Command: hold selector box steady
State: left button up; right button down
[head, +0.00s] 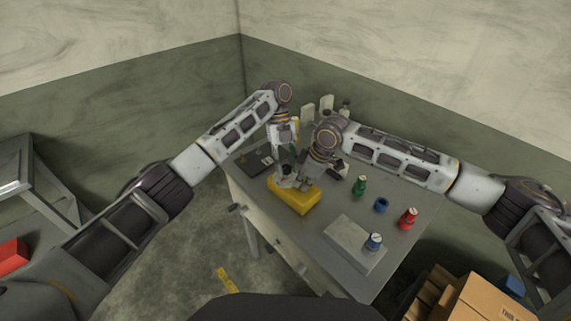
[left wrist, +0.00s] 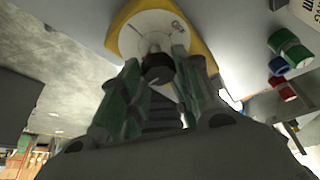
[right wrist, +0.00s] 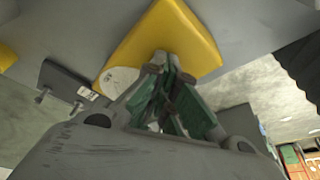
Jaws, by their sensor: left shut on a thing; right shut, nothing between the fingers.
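The yellow selector box (head: 296,197) sits on the grey table. In the left wrist view the selector box (left wrist: 122,22) shows a pale round dial plate with a black knob (left wrist: 158,68). My left gripper (left wrist: 156,65) is shut on the knob from above, one finger on each side. In the head view my left gripper (head: 286,168) is partly hidden by the right arm. My right gripper (right wrist: 166,65) is shut and empty, with its fingertips at the box's yellow top beside the dial plate (right wrist: 118,80). I cannot tell whether they press on it.
A green bottle (head: 360,186), a blue ring-shaped piece (head: 381,205) and a red bottle (head: 408,218) stand right of the box. A blue-topped jar (head: 374,241) stands on a pale slab (head: 345,239). A dark plate (head: 252,162) lies at the left. Cardboard boxes (head: 490,302) are at front right.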

pick_arm(q)
jog(key=shift+s+d, duration=0.15)
jog(key=shift+d, duration=0.05)
jog(key=o, duration=0.7)
jog(key=shift+o, duration=0.2)
jog(key=shift+a, duration=0.1)
jog(key=v, duration=1.2)
dwell(0.4)
